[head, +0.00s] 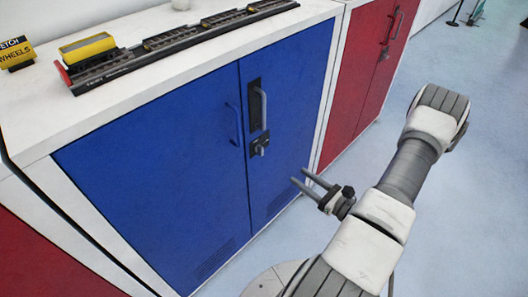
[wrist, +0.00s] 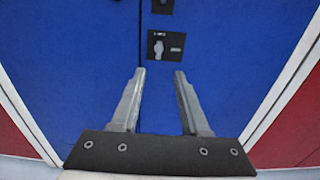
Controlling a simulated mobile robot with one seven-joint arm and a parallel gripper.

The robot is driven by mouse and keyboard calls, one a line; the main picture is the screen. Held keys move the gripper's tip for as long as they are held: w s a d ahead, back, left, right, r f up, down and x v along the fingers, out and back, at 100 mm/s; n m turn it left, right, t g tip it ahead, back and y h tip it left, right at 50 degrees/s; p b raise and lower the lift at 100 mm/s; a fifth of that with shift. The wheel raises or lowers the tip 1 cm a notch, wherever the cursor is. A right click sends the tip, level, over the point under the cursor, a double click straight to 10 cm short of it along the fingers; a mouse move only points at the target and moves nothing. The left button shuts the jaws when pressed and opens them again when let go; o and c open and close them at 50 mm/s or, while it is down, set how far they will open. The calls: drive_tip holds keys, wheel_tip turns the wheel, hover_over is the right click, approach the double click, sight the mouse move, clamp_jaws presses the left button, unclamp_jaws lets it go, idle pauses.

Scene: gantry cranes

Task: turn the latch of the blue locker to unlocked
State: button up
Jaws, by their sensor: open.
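The blue locker (head: 165,140) has two doors. Its latch (head: 260,147) is a small metal knob on a black plate on the right door, below the handle. In the wrist view the latch (wrist: 158,47) looks roughly upright, with small pale marks above it and to its right, too small to read. My gripper (head: 298,175) is open and empty, in front of the right door, lower than the latch and to its right in the head view. In the wrist view my gripper (wrist: 159,72) has its fingers apart, with the latch just beyond the tips, between them. It appears not to touch it.
A grey handle (head: 262,107) stands out above the latch, and another handle (head: 235,124) is on the left door. A red locker (head: 360,70) stands to the right. Model train wagons (head: 165,45) lie on the white top. The floor (head: 480,130) at right is clear.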

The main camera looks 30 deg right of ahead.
sight(263, 150)
drive_tip(key=b+x, duration=0.2)
drive_tip(key=x, duration=1.4)
clamp_jaws()
